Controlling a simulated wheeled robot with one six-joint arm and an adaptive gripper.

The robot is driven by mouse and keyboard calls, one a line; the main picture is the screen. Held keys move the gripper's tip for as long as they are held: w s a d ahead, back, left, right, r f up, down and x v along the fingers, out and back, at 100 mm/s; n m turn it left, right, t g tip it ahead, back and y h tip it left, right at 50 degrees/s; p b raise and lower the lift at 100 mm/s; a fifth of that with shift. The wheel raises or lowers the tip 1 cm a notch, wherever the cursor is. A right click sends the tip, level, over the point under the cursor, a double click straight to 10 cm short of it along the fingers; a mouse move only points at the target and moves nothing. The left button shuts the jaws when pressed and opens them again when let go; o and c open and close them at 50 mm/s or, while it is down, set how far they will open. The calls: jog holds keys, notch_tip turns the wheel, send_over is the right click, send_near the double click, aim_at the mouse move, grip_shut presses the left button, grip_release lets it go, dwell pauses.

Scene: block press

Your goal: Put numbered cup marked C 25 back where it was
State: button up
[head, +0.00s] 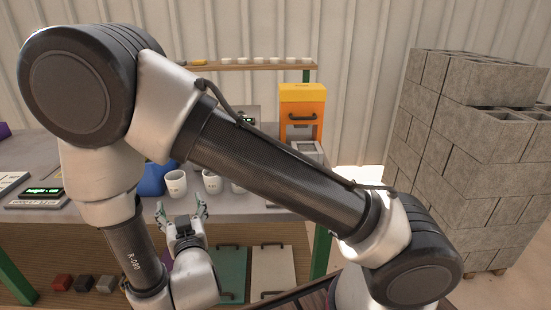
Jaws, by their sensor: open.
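Two white cups show on the grey bench: a left cup (175,184) and a right cup (211,182). Part of a third cup (238,188) shows beside them, mostly hidden behind my arm. Small dark marks show on the cups, but they are too small to read, so I cannot tell which is C 25. My gripper (190,212) is open at the bench's front edge, just in front of and below the two cups. Nothing shows between its fingers. My arm hides much of the bench.
A row of small white cups (268,60) stands on the back shelf (255,67). An orange press (302,110) stands at the bench's right. A blue object (152,179) is left of the cups. A green display (42,192) is at left. Concrete blocks (475,150) are stacked at right.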

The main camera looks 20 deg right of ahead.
jog(key=w, duration=0.1)
jog(key=w+r+g, duration=0.1)
jog(key=w+d+m+g, duration=0.1)
jog(key=w, duration=0.1)
jog(key=shift+w+d+r, duration=0.1)
jog(key=shift+r, duration=0.2)
jog(key=w+d+r+g+y, duration=0.3)
jog(key=w+d+r+g, duration=0.25)
jog(key=r, duration=0.25)
jog(key=s+d+r+g, duration=0.1)
jog(key=s+d+r, duration=0.3)
jog(key=d+r, duration=0.3)
jog(key=s+d+r+g+h, duration=0.1)
jog(key=s+d+r+g, duration=0.1)
jog(key=s+d, duration=0.9)
jog(key=s+d+r+g+h, duration=0.2)
jog(key=s+d+g, duration=0.1)
jog(key=s+d, duration=0.9)
jog(key=shift+s+n+h, duration=0.3)
jog(key=shift+s, duration=0.5)
